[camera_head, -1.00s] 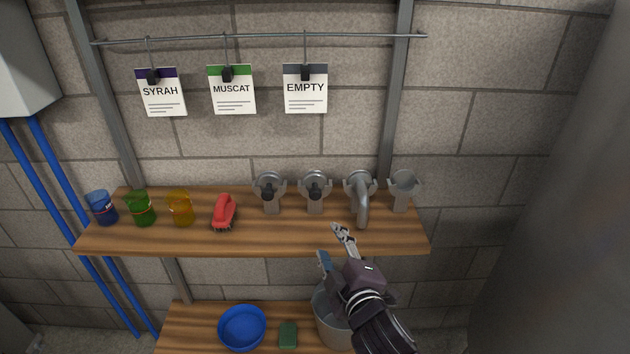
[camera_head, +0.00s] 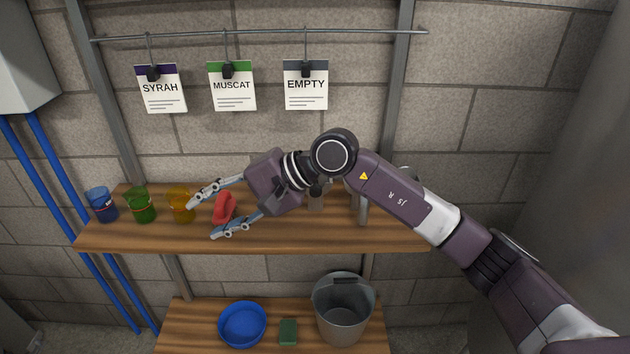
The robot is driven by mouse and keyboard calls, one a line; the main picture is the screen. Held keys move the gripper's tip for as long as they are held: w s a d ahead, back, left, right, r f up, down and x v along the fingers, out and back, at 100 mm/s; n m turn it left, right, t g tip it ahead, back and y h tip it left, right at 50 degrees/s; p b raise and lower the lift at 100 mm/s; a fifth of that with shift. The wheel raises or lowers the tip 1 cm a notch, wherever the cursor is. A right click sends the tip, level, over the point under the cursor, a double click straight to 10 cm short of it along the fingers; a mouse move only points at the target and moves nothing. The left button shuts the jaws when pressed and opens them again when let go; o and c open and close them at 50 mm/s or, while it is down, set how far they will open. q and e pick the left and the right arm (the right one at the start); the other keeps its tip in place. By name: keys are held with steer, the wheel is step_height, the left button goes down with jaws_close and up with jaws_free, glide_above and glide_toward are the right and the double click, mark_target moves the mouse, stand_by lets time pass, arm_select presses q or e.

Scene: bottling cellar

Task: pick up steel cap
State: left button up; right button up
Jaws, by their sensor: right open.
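My right gripper (camera_head: 201,220) is open and empty. It points left over the upper shelf (camera_head: 150,237), with its fingers apart on either side of the red brush (camera_head: 223,207) in this view. I cannot tell if it touches the brush. No steel cap shows clearly now. My right arm covers most of the steel fittings in the shelf's right half. Only a grey steel part (camera_head: 316,200) below my wrist and the lower end of a bent steel spout (camera_head: 363,210) still show. My left gripper is not in view.
A blue cup (camera_head: 101,206), a green cup (camera_head: 140,206) and a yellow cup (camera_head: 179,203) stand left on the upper shelf. The lower shelf holds a blue bowl (camera_head: 242,323), a green sponge (camera_head: 288,331) and a grey bucket (camera_head: 343,310). Labels hang above.

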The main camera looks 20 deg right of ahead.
steer(key=w+d+f+n+t+h, duration=0.15)
steer(key=w+d+h, duration=0.4)
steer(key=d, duration=0.65)
steer(key=n+h, duration=0.2)
steer(key=h, duration=0.3)
glide_toward(317, 189)
steer(key=x, duration=0.2)
steer(key=p+x, duration=0.3)
steer(key=x, duration=0.3)
steer(key=shift+f, duration=0.2)
steer(key=shift+w+f, duration=0.35)
steer(key=shift+f, duration=0.25)
steer(key=shift+r, duration=0.1)
jaws_close()
